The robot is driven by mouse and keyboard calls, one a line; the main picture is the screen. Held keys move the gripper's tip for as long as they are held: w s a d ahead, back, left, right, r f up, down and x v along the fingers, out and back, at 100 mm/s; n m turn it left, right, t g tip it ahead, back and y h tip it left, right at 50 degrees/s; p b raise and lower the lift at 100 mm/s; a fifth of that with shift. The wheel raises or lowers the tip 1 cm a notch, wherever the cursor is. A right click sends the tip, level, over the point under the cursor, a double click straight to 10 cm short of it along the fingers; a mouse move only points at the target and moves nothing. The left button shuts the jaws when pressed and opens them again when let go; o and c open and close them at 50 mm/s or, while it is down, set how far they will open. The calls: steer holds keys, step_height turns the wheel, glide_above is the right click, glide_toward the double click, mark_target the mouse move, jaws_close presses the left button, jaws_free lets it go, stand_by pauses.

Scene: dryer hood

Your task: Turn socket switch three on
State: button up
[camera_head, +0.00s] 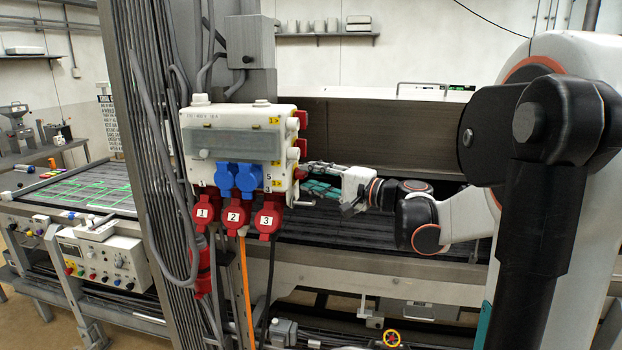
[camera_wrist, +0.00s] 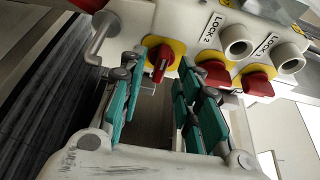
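The socket box (camera_head: 235,140) is white, with red sockets numbered 1, 2 and 3 along its bottom; socket 3 (camera_head: 268,218) is the rightmost. Red rotary switches on yellow plates are on the box's right side. In the wrist view one red switch (camera_wrist: 163,61) lies between the fingertips of my gripper (camera_wrist: 160,76), its handle running roughly up and down in the picture. My gripper has teal fingers, is spread open and also shows beside the box in the head view (camera_head: 318,180). Contact with the switch cannot be told.
Two more red switches (camera_wrist: 214,73) (camera_wrist: 257,83) sit to the right in the wrist view, near round grey-white fittings labelled LOCK. A bent metal rod (camera_wrist: 100,38) juts out at left, close to the left finger. Cables (camera_head: 165,150) run down left of the box.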

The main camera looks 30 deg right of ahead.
steer(key=shift+w+a, duration=0.25)
steer(key=shift+w, duration=0.3)
jaws_close()
